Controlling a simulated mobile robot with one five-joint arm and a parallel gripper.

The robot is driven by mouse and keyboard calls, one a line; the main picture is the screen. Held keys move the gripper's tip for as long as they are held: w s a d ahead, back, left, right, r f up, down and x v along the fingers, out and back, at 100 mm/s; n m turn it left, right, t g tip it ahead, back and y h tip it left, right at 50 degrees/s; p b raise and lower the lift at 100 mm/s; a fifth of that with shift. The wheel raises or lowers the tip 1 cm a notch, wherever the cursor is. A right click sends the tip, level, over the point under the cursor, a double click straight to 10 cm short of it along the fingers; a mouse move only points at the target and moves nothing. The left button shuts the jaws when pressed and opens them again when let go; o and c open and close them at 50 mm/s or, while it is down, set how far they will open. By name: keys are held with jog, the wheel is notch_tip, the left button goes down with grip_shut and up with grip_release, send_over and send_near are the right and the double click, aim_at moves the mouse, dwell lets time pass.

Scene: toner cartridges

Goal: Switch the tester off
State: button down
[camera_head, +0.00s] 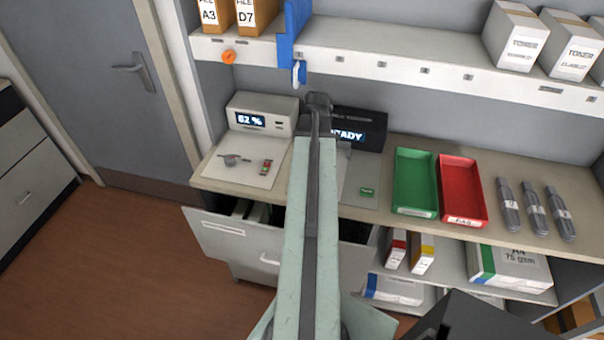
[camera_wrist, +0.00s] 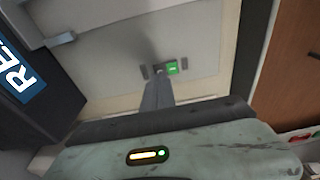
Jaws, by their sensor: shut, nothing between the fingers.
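A dark device (camera_head: 360,128) with a lit screen ending in "ADY" stands on the counter, partly behind my arm. Its screen shows in the wrist view (camera_wrist: 18,72). Its grey plate carries a small green-lit switch (camera_head: 366,192), seen in the wrist view (camera_wrist: 172,67) too. A white device (camera_head: 262,112) reading "62 %" stands to its left, with a red-and-green switch (camera_head: 266,167) on the panel in front. I cannot tell which device is the tester. My gripper (camera_wrist: 157,84) is shut and empty, its tips at the near side of the green switch; contact cannot be told. My arm hides it in the head view.
A green tray (camera_head: 414,182) and a red tray (camera_head: 462,190) stand right of the plate, then several grey cylinders (camera_head: 535,208). A drawer (camera_head: 235,240) stands open below the counter. A blue bracket (camera_head: 288,35) juts from the shelf above (camera_head: 400,62).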

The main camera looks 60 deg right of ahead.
jog(key=shift+f+b, duration=0.55)
jog(key=shift+f, duration=0.1)
jog(key=shift+r, duration=0.1)
notch_tip(320, 180, up, 7)
jog(key=p, duration=0.7)
dwell(0.4)
